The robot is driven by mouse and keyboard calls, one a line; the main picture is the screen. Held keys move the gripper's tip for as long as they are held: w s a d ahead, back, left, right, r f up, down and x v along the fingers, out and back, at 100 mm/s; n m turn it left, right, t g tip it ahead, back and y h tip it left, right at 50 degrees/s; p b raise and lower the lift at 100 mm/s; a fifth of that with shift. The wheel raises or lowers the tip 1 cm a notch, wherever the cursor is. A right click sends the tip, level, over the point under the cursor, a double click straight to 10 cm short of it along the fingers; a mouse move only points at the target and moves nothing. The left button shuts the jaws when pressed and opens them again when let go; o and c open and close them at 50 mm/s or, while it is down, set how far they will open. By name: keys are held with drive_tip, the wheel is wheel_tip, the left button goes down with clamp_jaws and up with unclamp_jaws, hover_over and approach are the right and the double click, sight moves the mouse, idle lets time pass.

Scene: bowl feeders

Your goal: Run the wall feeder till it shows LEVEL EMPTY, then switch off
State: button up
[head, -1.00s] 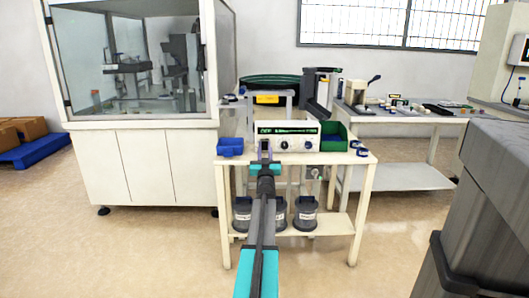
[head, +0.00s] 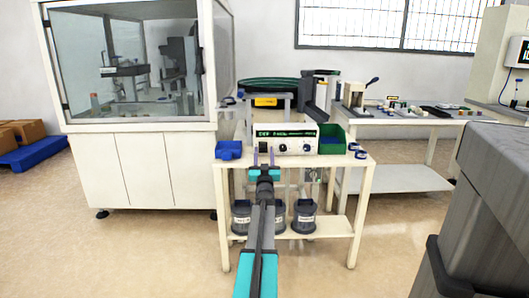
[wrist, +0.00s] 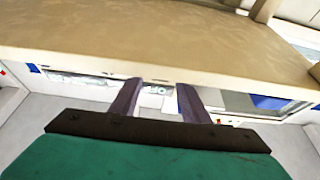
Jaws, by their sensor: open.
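A white control box (head: 287,140) with a dark, green-lit strip and two round knobs (head: 307,148) stands on the near cream table in the head view. Its display text is too small to read for certain. Behind it is a round dark-green feeder bowl (head: 268,84) with a yellow label. I cannot tell which feeder is the wall feeder. My gripper (head: 264,155) is open and empty in front of the box's left part, its two fingers pointing toward it. In the wrist view the open fingers (wrist: 160,100) show apart with nothing between them.
A blue bin (head: 229,149) stands left of the box and a green bin (head: 331,139) right of it. Several grey tubs (head: 303,216) sit on the lower shelf. A glazed cabinet (head: 140,170) is at left. A large grey block (head: 490,220) fills the right foreground.

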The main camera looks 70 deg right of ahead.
drive_tip(key=p+v, duration=0.2)
drive_tip(key=v, duration=1)
drive_tip(key=shift+s+p, duration=0.3)
drive_tip(key=shift+w+a, duration=0.1)
idle(0.3)
